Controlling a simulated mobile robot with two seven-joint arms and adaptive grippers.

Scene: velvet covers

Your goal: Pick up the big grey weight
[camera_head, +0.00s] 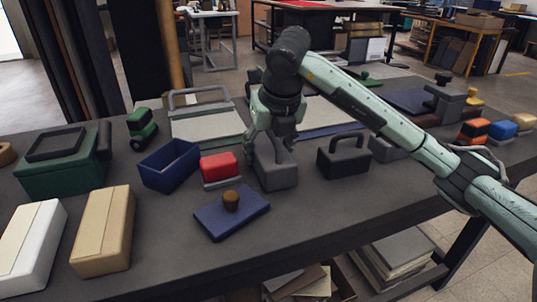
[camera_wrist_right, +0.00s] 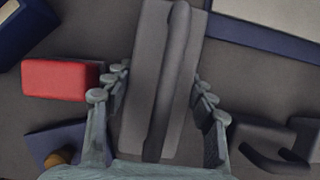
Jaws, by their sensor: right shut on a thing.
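The big grey weight (camera_head: 276,172) is a block with a handle on top, near the middle of the dark table. It seems to rest on the table. My right gripper (camera_head: 271,140) reaches down onto it from above and is shut on its handle. In the right wrist view, the grey weight (camera_wrist_right: 160,75) runs lengthwise between the two fingers of my right gripper (camera_wrist_right: 158,110). The inner finger contact is partly hidden in the head view. My left gripper is not in view.
A red block (camera_head: 219,166) and a blue box (camera_head: 170,164) stand left of the weight. A dark weight with a handle (camera_head: 343,160) stands close on the right. A blue plate with a brown knob (camera_head: 232,213) lies in front. The front right tabletop is clear.

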